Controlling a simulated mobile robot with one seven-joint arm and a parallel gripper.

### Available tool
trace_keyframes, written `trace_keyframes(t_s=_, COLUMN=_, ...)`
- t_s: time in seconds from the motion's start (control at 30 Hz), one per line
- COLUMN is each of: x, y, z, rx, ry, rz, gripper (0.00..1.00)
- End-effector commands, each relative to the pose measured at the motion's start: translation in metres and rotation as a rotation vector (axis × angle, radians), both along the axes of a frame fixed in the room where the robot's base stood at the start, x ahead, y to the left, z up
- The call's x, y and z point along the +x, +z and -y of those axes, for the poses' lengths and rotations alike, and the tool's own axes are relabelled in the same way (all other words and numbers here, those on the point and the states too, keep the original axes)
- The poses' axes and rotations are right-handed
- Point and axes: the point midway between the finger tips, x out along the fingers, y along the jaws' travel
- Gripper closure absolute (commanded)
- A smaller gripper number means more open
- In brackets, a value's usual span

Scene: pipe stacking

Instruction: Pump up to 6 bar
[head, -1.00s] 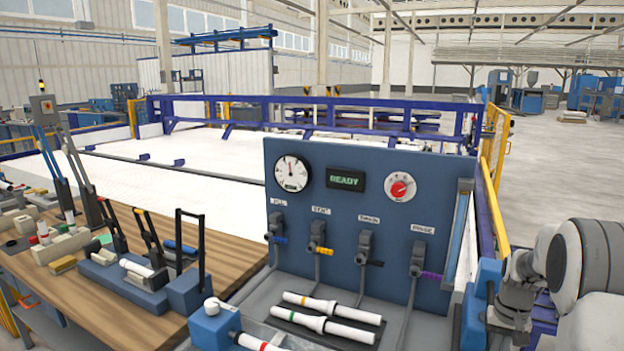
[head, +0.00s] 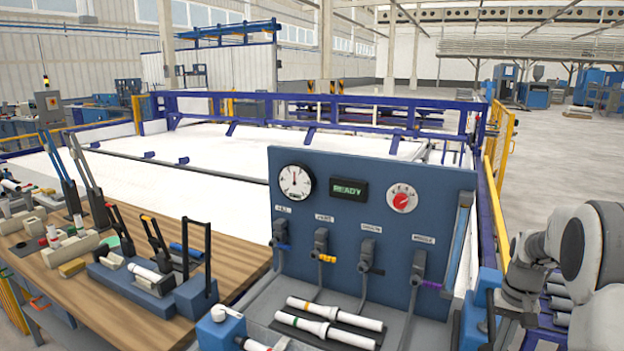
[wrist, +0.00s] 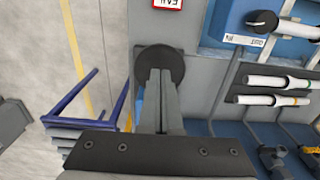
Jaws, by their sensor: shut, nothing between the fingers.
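The blue test panel (head: 350,240) carries a round white gauge (head: 295,182) with its needle near straight up, a screen (head: 348,189) reading READY, and a red dial (head: 401,198). Its valves include ones with a blue handle (head: 282,245) and a purple handle (head: 430,284). In the wrist view my gripper (wrist: 160,74) is shut and empty. Its fingertips lie over a dark round disc (wrist: 158,58), perhaps the pump's knob; whether they touch it I cannot tell. In the head view my arm is at the right edge and the jaws cannot be made out.
White pipes (head: 335,314) lie in front of the panel. A wooden bench (head: 75,285) with tools and a black-handled blue block (head: 197,295) is at left. A blue box with a knob (wrist: 262,20) shows in the wrist view. A yellow rail (head: 495,215) runs behind my arm.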

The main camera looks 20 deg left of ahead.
Motion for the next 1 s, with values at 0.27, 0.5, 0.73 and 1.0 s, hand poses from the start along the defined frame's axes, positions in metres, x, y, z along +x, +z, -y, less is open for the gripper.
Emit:
trace_keyframes(t_s=0.27, x=0.0, y=-0.005, z=0.0, rx=0.0, ry=0.0, rz=-0.001, gripper=1.0)
trace_keyframes(t_s=0.5, x=0.001, y=-0.026, z=0.0, rx=0.0, ry=0.0, rz=-0.002, gripper=1.0)
trace_keyframes(t_s=0.73, x=0.003, y=-0.046, z=0.0, rx=0.0, ry=0.0, rz=-0.001, gripper=1.0)
trace_keyframes(t_s=1.0, x=0.004, y=-0.053, z=0.001, rx=0.0, ry=0.0, rz=0.0, gripper=1.0)
